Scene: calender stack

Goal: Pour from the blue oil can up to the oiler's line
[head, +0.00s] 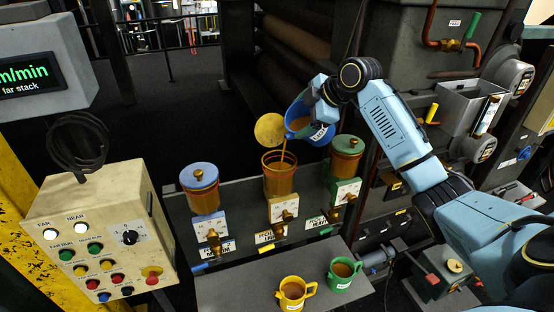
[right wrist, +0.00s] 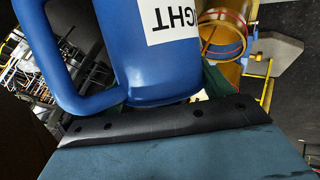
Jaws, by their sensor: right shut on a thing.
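The blue oil can (head: 312,128) is tilted to the left above the middle oiler (head: 279,182). A thin amber stream (head: 283,156) runs from its lip into that oiler. The oiler's round yellow lid (head: 270,129) stands open. Its glass looks amber; the fill line and exact level are too small to tell. My right gripper (head: 324,97) is shut on the can. The right wrist view shows the can's blue side (right wrist: 125,50) and handle, with a white label ending in "GHT", and the oiler's open rim (right wrist: 222,36) beyond it. My left gripper is not in view.
A blue-lidded oiler (head: 200,190) stands to the left and a green-lidded oiler (head: 345,160) to the right, close under the can. A yellow mug (head: 291,293) and a green mug (head: 341,276) sit on the front shelf (head: 235,290). A button box (head: 100,235) stands at left.

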